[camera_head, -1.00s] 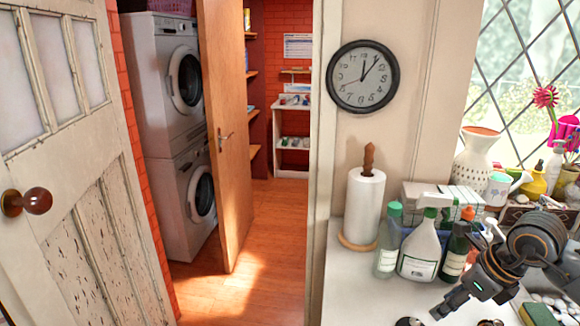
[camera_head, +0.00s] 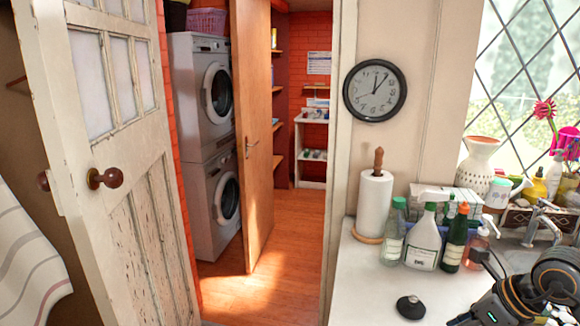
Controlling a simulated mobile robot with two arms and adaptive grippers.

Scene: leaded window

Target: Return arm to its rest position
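My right arm (camera_head: 530,293), dark with orange rings, comes in at the lower right corner over the counter. Only a dark piece of its gripper end (camera_head: 465,318) shows at the bottom edge. The fingers are cut off or too unclear to tell whether they are open or what they hold. My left arm and gripper are not in view.
The white counter (camera_head: 375,285) holds a paper towel roll (camera_head: 374,205), a spray bottle (camera_head: 424,240), other bottles and a black round stopper (camera_head: 410,307). A tap (camera_head: 541,222) stands at right. An open white door (camera_head: 110,160) is at left; the doorway floor (camera_head: 290,240) is clear.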

